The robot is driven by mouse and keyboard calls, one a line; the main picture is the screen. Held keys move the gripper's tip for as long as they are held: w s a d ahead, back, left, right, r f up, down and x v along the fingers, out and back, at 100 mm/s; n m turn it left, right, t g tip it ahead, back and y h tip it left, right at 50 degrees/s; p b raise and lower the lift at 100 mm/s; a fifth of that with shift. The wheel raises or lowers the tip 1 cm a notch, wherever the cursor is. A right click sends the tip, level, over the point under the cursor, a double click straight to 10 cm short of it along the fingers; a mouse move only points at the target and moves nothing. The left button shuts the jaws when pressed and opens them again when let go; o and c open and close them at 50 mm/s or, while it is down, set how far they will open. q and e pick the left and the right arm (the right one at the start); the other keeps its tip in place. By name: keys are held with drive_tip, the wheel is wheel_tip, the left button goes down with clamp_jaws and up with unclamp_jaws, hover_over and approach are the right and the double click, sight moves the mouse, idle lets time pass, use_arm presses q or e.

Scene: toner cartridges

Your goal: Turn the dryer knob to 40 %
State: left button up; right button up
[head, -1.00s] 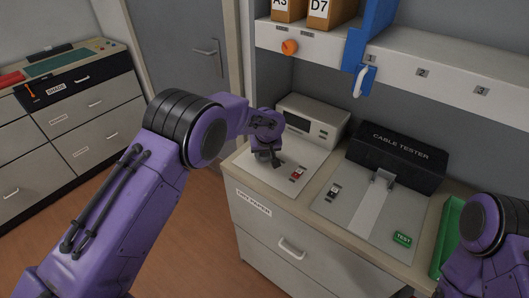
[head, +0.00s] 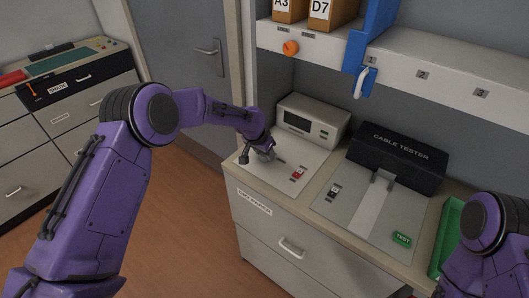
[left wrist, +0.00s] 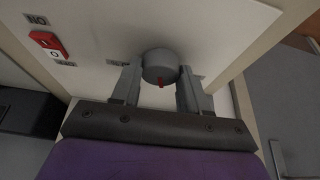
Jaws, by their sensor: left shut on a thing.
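The dryer knob is a round grey knob with a red mark, seen in the left wrist view (left wrist: 160,63). It stands on the pale panel (head: 262,178) in front of a box with a dark display (head: 297,121). My left gripper (left wrist: 160,88) has one finger on each side of the knob and is shut on it. The red mark points toward the gripper's palm in the left wrist view. In the head view my left gripper (head: 261,151) partly covers the knob; the scale reading cannot be made out. My right gripper is out of view.
A red switch (head: 298,174) sits on the same panel, close to the knob. To the right are the cable tester (head: 400,155), its green TEST button (head: 402,238) and a green tray (head: 447,240). A shelf with an orange knob (head: 290,47) and a blue bracket overhangs the bench.

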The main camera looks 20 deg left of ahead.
use_arm(q)
drive_tip(key=shift+m+g+h+b, duration=0.35)
drive_tip(key=shift+m+h, duration=0.25)
drive_tip(key=shift+m, duration=0.9)
drive_tip(key=o, duration=1)
drive_tip(key=shift+w, duration=0.1)
drive_tip(key=b+v, duration=0.2)
drive_tip(key=v, duration=0.8)
drive_tip(key=shift+a+r+b, duration=0.1)
drive_tip(key=shift+r+b, duration=0.1)
drive_tip(key=shift+b, duration=0.15)
